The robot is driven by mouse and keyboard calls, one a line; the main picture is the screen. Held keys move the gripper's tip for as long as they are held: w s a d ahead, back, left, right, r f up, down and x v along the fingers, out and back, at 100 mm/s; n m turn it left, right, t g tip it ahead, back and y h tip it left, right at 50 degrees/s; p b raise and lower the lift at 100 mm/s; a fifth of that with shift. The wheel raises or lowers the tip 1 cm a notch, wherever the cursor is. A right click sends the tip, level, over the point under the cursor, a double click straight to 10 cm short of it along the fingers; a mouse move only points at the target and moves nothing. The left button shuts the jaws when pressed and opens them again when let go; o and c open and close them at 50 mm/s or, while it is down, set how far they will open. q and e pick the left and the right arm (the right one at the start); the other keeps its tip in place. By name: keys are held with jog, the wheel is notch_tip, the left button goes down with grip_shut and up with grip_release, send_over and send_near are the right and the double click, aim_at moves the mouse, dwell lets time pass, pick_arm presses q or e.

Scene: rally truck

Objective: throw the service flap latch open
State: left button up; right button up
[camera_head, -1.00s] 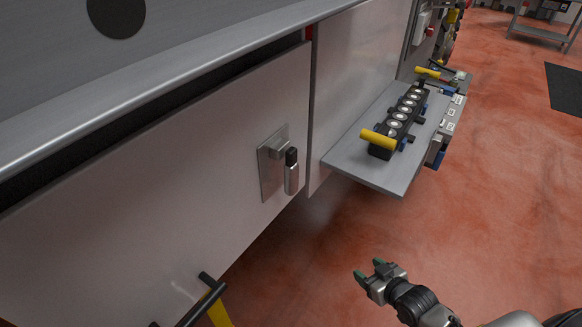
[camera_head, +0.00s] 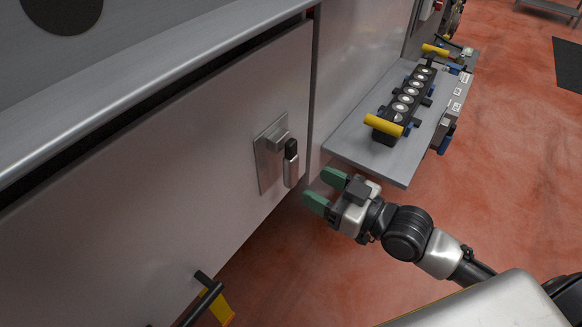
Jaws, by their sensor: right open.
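The service flap latch is a grey metal plate (camera_head: 266,163) on the light panel, with a small lever handle (camera_head: 291,168) that has a black upper end and a metallic lower end. The lever hangs downward. My right gripper (camera_head: 324,191) has green fingertips and is open and empty. It is just right of and a little below the lever in the picture, apart from it. The fingers point left toward the panel. My left gripper is not in view.
A grey shelf (camera_head: 360,140) sticks out at the right, close above my right gripper, with a black rack (camera_head: 405,105) with yellow handles on it. A black bar with a yellow part (camera_head: 212,298) stands at the bottom. Red floor (camera_head: 500,190) is open at right.

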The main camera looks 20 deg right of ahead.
aim_at(296, 175)
jog(key=p+x, duration=0.1)
jog(key=x, duration=0.6)
jog(key=shift+c, duration=0.3)
grip_shut()
